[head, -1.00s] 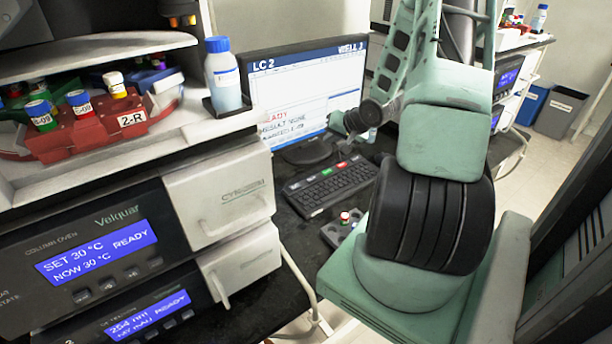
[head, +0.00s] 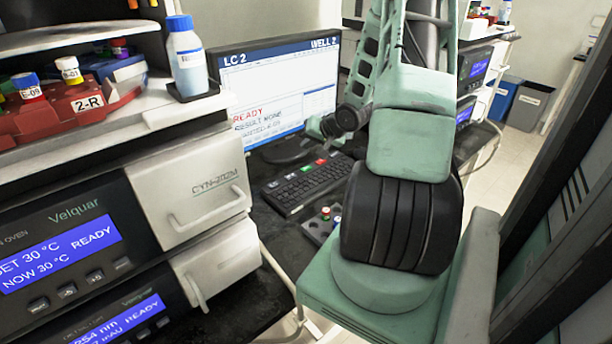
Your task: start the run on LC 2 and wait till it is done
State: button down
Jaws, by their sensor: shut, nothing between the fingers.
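The LC 2 monitor (head: 280,85) stands left of my arm, headed "LC 2" and "WELL 2". It reads "READY" and "RESULT NONE" in red and dark letters, with a smaller line below that is hard to read. Its black keyboard (head: 290,190) lies in front, with a green key (head: 305,168) and a red key (head: 320,161) at the far edge. My gripper (head: 318,127) is small and partly hidden by my arm, in front of the screen's lower right and above the keyboard. It is shut and empty.
A red vial rack marked 2-R (head: 75,106) and a blue-capped bottle (head: 188,60) sit on the instrument stack at left. The column oven display (head: 60,255) reads SET 30, NOW 30, READY. A small vial tray (head: 318,226) lies before the keyboard, partly behind my arm. Bins (head: 527,105) stand far right.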

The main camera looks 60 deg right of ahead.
aim_at(309, 172)
notch_tip(309, 172, down, 4)
jog(key=b, duration=0.3)
jog(key=shift+f+b, duration=0.3)
jog(key=shift+f, duration=0.45)
jog(key=shift+f, duration=0.1)
dwell(1.2)
jog(key=shift+f, duration=0.3)
jog(key=shift+f, duration=0.4)
dwell(0.8)
jog(key=shift+r, duration=0.15)
jog(key=shift+r+p, duration=0.7)
jog(key=shift+p, duration=0.35)
notch_tip(309, 172, up, 5)
jog(key=p, duration=0.5)
jog(key=shift+p, duration=0.35)
